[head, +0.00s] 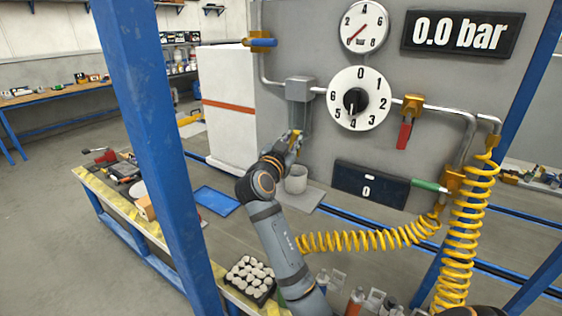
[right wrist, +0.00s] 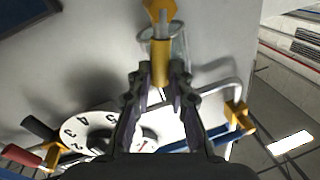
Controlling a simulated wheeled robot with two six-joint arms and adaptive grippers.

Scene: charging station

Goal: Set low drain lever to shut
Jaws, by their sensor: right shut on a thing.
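The low drain lever (head: 296,134) is a small yellow handle below the grey box on the panel, mostly hidden by my right gripper in the head view. In the right wrist view the yellow lever (right wrist: 160,58) runs from a yellow valve body (right wrist: 159,9) down between the fingers. My right gripper (head: 292,142) is shut on the lever; its fingertips also show in the right wrist view (right wrist: 159,82). A clear, glass-like part stands behind the lever. My left gripper is not in view.
A pale cup (head: 296,180) stands below the drain. A blue lever (head: 262,42), a red lever (head: 405,133) and a green lever (head: 428,185) sit on the pipes. The numbered dial (head: 343,82) is close above. A yellow coiled hose (head: 370,241) hangs right of my arm.

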